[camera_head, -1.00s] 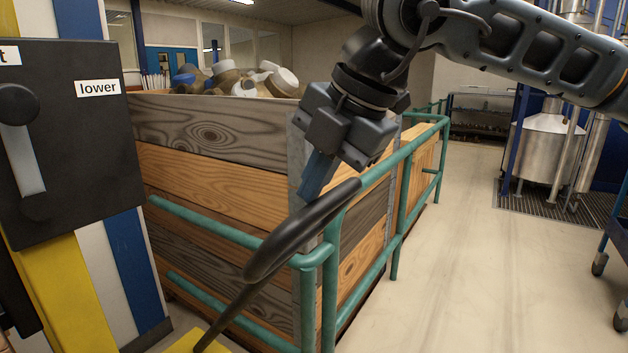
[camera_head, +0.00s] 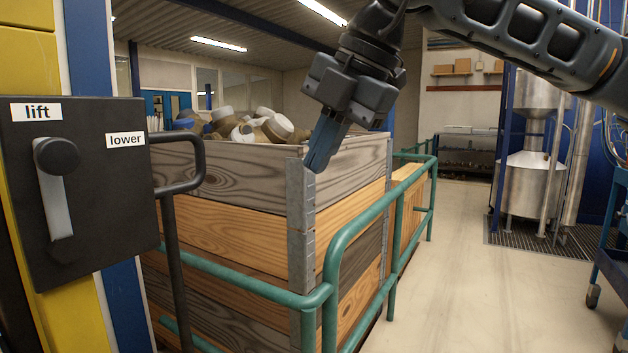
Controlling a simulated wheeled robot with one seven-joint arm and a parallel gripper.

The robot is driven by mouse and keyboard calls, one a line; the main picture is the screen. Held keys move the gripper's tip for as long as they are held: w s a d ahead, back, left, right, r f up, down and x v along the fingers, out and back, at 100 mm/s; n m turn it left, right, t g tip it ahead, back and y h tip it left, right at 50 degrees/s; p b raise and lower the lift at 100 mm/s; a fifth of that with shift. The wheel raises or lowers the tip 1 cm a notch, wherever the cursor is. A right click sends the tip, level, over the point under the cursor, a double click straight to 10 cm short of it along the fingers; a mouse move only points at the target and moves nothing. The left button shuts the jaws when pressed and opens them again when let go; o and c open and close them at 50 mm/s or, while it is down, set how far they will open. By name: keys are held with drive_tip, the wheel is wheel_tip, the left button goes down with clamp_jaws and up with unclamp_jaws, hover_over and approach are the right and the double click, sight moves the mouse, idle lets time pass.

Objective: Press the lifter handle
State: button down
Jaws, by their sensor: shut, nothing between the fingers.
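A black loop handle (camera_head: 202,160) on a dark upright pole (camera_head: 176,270) stands at the left, beside the crate. A dark control box (camera_head: 110,215) left of it bears "lift" and "lower" labels. On the box is a grey lever (camera_head: 55,205) with a black knob (camera_head: 57,157) at its upper end, under the "lift" label. My gripper (camera_head: 318,163) is shut and empty, pointing down in front of the crate's near corner in the picture. It is well to the right of the loop handle, apart from it and the lever.
A wooden crate (camera_head: 228,188) full of round meter-like parts (camera_head: 250,126) fills the middle. A green railing (camera_head: 345,237) runs around it. The floor (camera_head: 460,270) to the right is clear, with a blue cart (camera_head: 612,235) at the right edge.

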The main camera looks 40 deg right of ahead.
drive_tip(key=shift+w+v, duration=0.2)
drive_tip(key=shift+v, duration=1.15)
drive_tip(key=shift+a+r, duration=0.1)
